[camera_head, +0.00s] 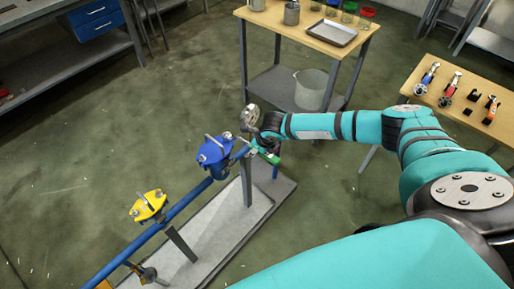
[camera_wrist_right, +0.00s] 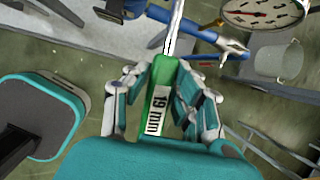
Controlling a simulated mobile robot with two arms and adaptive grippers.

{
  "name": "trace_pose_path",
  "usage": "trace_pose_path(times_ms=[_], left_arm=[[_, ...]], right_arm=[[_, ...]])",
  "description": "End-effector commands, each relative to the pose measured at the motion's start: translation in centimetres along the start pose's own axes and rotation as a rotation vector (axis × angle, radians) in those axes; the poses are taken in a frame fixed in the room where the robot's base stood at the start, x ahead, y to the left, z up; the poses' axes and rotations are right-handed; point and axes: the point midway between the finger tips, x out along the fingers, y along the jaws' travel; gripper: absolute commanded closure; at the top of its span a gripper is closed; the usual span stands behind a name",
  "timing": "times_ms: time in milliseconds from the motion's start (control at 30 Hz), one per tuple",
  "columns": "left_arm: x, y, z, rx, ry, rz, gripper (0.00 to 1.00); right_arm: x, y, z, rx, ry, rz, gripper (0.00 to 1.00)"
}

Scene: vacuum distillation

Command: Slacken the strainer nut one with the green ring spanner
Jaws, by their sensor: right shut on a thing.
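My right gripper (camera_head: 266,147) is shut on the green ring spanner (camera_head: 267,156), beside the blue pipe. In the right wrist view, the fingers of the gripper (camera_wrist_right: 160,88) close around the green handle (camera_wrist_right: 159,90), which bears a "19 mm" label. The spanner's silver shank (camera_wrist_right: 175,28) runs out of the top of that view, so its ring end is hidden there. A blue pipe (camera_wrist_right: 205,38) passes close to the shank. The strainer nut cannot be made out, nor whether the ring is around it. My left gripper is in neither view.
The pipe (camera_head: 180,205) carries a blue fitting (camera_head: 214,152) and a yellow fitting (camera_head: 149,206) above a grey base plate. A round gauge (camera_head: 250,115) stands near my right gripper. A wooden table (camera_head: 340,48) is behind; another holds several tools (camera_head: 448,90).

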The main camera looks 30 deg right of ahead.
Motion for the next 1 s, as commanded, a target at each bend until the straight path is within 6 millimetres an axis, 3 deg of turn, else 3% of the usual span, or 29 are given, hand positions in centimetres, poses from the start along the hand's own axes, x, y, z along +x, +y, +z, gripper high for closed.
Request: trace_pose_path(times_ms=[1000], left_arm=[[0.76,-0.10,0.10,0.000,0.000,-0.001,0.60]], right_arm=[[0.91,-0.50,-0.24,-0.027,-0.005,0.010,1.00]])
